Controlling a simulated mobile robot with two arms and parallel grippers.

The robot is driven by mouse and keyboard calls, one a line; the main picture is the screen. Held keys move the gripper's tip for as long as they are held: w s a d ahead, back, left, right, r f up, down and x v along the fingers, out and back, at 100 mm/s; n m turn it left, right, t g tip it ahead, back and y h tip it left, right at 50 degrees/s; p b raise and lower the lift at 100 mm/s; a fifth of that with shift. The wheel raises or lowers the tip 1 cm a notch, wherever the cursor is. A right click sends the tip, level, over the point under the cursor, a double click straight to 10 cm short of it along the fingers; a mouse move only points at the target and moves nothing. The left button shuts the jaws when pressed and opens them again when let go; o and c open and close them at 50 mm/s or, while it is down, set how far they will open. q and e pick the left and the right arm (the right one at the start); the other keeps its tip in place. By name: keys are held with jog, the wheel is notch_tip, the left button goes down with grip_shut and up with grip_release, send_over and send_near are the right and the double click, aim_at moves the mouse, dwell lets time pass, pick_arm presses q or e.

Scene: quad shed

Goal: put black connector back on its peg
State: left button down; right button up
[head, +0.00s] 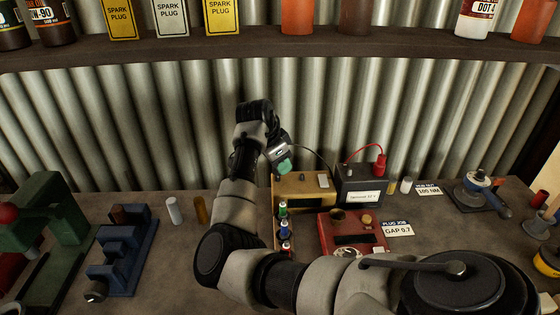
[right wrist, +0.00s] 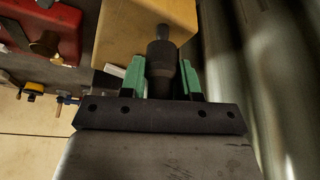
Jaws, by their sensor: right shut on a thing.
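The black connector (right wrist: 161,56) is between the green fingers of my right gripper (right wrist: 161,82) in the right wrist view, its narrow end pointing away from the wrist. In the head view my right gripper (head: 283,165) is above the back left of the gold box (head: 292,186), and the connector itself is hidden or too small to make out there. A thin dark lead (head: 316,155) arches from the black battery (head: 360,183) toward the gripper. I cannot pick out the connector's peg. My left gripper is out of view.
A red connector (head: 380,166) on a red lead stands on the battery's right side. A red box (head: 346,231) is in front of the gold box, with several coloured-handled tools (head: 284,230) to its left. A blue stand (head: 125,250) is at left. The corrugated wall is close behind.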

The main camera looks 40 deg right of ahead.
jog(key=shift+p, duration=0.45)
dwell(0.4)
jog(key=shift+f, duration=1.25)
dwell(1.0)
jog(key=o, duration=1.5)
jog(key=shift+c, duration=0.2)
jog(key=shift+r, duration=0.15)
jog(key=shift+r+p, duration=3.4)
jog(key=shift+p, duration=0.35)
